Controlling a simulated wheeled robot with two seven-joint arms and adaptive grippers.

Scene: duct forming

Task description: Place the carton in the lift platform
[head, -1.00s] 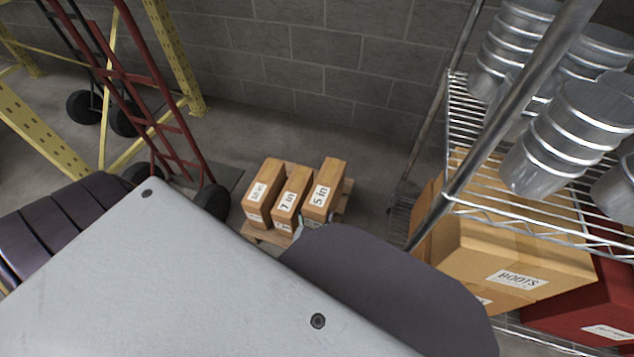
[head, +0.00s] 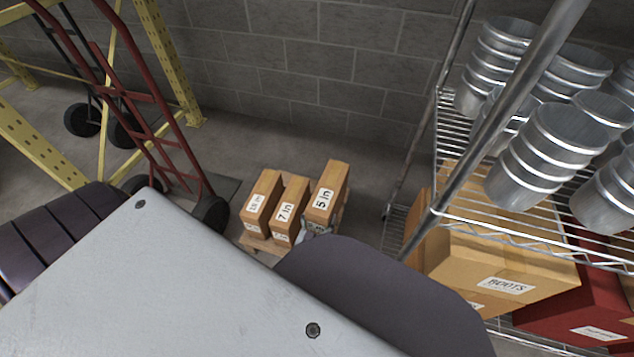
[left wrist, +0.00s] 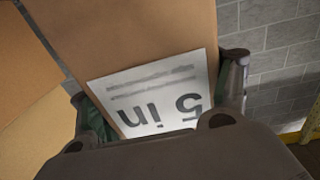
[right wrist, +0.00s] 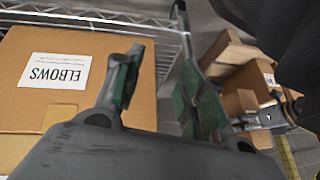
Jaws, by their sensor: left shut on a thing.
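The carton (head: 327,190) labelled "5 in" is a tall brown box, at the right of two similar cartons in the head view. My left gripper (left wrist: 163,95) is shut on it, with a finger at each side of its white label in the left wrist view. The carton appears slightly raised and leaning beside its neighbours. My right gripper (right wrist: 158,40) is open and empty, near a shelf box. In the head view, my own arm hides much of the left gripper. I cannot pick out the lift platform in any view.
Cartons labelled "7 in" (head: 290,208) and a similar one (head: 262,203) stand on a wooden pallet (head: 256,243). A red hand truck (head: 160,125) stands left. A wire shelf (head: 540,240) with metal buckets (head: 555,150) and a "BOOTS" box (head: 475,270) is right. A block wall closes the back.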

